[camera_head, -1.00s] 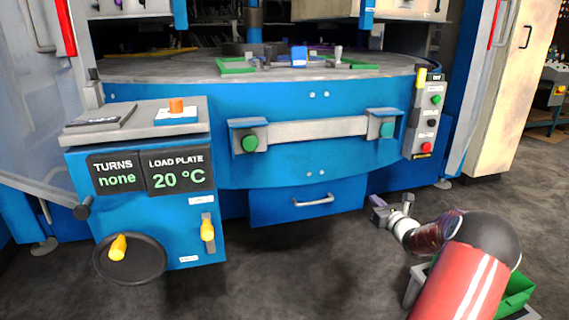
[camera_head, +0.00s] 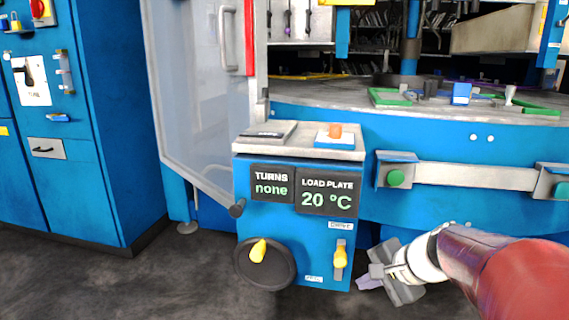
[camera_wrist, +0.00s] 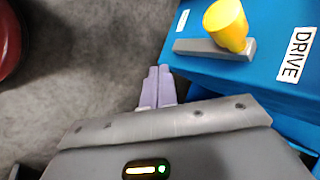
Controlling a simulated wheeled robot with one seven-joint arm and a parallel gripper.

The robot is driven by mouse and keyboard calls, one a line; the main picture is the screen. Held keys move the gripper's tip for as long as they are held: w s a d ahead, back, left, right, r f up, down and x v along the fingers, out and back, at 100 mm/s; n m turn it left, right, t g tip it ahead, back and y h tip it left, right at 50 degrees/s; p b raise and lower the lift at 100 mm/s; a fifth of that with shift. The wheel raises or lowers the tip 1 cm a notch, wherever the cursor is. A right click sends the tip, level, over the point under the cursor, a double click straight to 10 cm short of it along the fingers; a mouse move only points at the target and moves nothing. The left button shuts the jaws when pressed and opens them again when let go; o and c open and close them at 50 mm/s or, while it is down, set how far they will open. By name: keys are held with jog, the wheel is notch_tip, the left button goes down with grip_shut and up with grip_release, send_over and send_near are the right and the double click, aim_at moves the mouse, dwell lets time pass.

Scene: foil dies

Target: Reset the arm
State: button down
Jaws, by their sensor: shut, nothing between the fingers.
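My gripper (camera_wrist: 158,88) is shut and empty in the wrist view, its pale purple fingers together above the dark floor. The blue control box and its yellow drive lever (camera_wrist: 227,24) lie just to the right of the fingers there. In the head view my gripper (camera_head: 365,283) is at the lower right of the blue control box (camera_head: 295,222), in front of the machine. My red arm (camera_head: 520,280) comes in from the right edge. The fingertips look apart from the box; the exact gap is hard to tell.
The box carries a black handwheel (camera_head: 265,275), an orange button (camera_head: 335,130) and a display (camera_head: 328,197) reading 20 °C. The machine's round table (camera_head: 330,100) and grey handle bar (camera_head: 475,176) are behind. A blue cabinet (camera_head: 105,120) stands left. Open floor (camera_head: 190,285) lies in front.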

jog(key=s+a+n+h, duration=0.2)
jog(key=s+n+h, duration=0.3)
jog(key=s+n, duration=0.6)
jog(key=s, duration=0.8)
jog(key=shift+a+n+g, duration=0.2)
jog(key=shift+n+g, duration=0.1)
